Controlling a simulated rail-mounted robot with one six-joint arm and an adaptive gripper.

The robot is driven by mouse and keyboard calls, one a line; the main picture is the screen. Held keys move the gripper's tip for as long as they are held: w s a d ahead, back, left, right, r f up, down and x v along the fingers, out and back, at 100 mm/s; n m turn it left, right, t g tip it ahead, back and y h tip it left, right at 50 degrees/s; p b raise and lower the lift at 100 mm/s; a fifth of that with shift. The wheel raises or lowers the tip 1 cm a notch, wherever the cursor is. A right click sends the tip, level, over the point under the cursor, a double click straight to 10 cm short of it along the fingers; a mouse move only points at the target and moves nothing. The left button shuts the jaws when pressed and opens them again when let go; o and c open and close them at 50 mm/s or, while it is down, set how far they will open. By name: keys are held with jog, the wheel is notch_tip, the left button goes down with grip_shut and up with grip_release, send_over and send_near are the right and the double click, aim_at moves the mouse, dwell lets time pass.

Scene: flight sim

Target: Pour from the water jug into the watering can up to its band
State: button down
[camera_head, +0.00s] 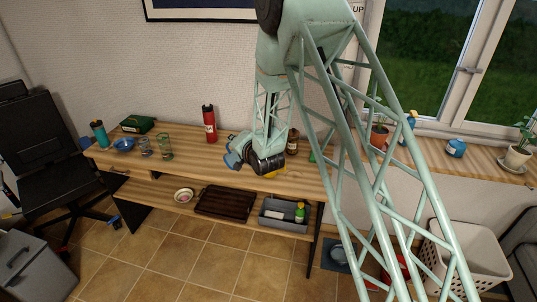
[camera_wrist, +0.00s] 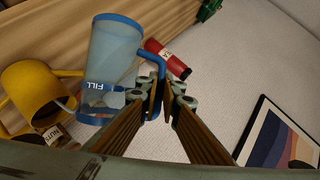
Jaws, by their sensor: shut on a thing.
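The water jug (camera_wrist: 116,52) is see-through pale blue with blue trim. My gripper (camera_wrist: 156,104) is shut on its blue handle. In the head view the gripper (camera_head: 263,163) is over the table, with blue parts of the jug (camera_head: 233,159) at its left. A yellow vessel, which looks like the watering can (camera_wrist: 38,88), stands beside the jug; a bit of yellow (camera_head: 271,172) shows under the gripper in the head view. I cannot make out any water level or stream.
A red bottle (camera_head: 209,123), glasses (camera_head: 165,147), a blue bowl (camera_head: 124,144) and a teal cup (camera_head: 100,134) stand left on the wooden table. A brown jar (camera_head: 292,142) stands close right of the gripper. The lower shelf holds a dark tray (camera_head: 224,203) and grey bin (camera_head: 285,222).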

jog(key=shift+w+d+r+m+y+p, duration=0.15)
jog(key=shift+d+r+m+y+p, duration=0.2)
jog(key=shift+r+p, duration=0.4)
dwell(2.1)
jog(key=shift+f, duration=0.1)
jog(key=shift+a+f+b, duration=0.5)
jog(key=shift+f+b, duration=0.3)
jog(key=shift+b, duration=0.25)
jog(key=b, duration=0.1)
jog(key=f+n+h+b, duration=0.1)
jog(key=a+f+n+h+b, duration=0.1)
jog(key=shift+s+a+f, duration=0.1)
jog(key=shift+s+f, duration=0.1)
jog(key=shift+s, duration=0.1)
jog(key=shift+a+f+n+b, duration=0.1)
jog(key=shift+f+n+b, duration=0.1)
jog(key=shift+n+b, duration=0.1)
